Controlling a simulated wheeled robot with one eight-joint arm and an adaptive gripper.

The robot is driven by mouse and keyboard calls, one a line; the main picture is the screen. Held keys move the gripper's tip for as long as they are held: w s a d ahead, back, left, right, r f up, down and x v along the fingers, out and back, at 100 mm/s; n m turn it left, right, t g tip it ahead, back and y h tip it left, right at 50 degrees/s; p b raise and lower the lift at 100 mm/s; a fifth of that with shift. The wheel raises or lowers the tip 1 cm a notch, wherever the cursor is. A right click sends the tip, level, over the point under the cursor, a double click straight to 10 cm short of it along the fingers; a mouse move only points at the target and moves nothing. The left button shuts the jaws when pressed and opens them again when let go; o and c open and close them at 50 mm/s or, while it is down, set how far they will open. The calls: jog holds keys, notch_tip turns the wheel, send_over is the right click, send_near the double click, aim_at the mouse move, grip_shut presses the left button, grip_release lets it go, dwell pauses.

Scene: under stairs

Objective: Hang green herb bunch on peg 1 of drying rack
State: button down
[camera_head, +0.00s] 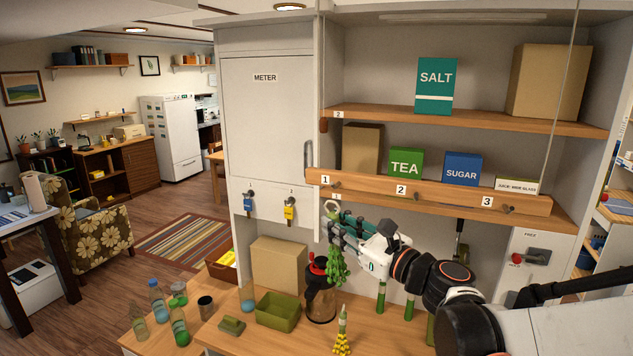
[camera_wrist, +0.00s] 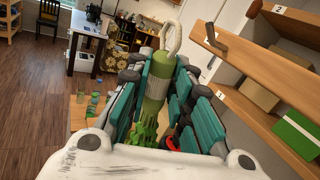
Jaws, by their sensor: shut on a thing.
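The green herb bunch (camera_head: 338,268) hangs leaves down from my gripper (camera_head: 342,228), which is shut on its stem. In the wrist view the herb bunch (camera_wrist: 155,90) lies between the teal finger pads, with a pale loop (camera_wrist: 173,38) standing above its top end. The drying rack is a wooden rail (camera_head: 420,197) with pegs numbered 1, 2 and 3. Peg 1 (camera_head: 336,185) is at the rail's left end, a little above my gripper. In the wrist view a peg (camera_wrist: 212,38) sticks out right of the loop, apart from it. The rail hides part of the shelf behind.
Below my gripper stand a red-lidded jar (camera_head: 321,290), a green bin (camera_head: 278,311) and a yellow-green bunch (camera_head: 342,335) on the counter. Boxes stand on the shelves behind the rail. The meter cabinet (camera_head: 268,120) is at left. Several bottles stand at the counter's left.

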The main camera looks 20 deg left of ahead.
jog(key=shift+n+g+y, duration=0.4)
jog(key=shift+n+g, duration=0.1)
jog(key=a+r, duration=0.1)
jog(key=s+a+r+p, duration=0.1)
jog(key=r, duration=0.1)
jog(key=shift+s+a+r, duration=0.1)
jog(key=shift+s+a, duration=0.1)
jog(key=shift+a, duration=0.05)
jog(key=shift+d, duration=0.1)
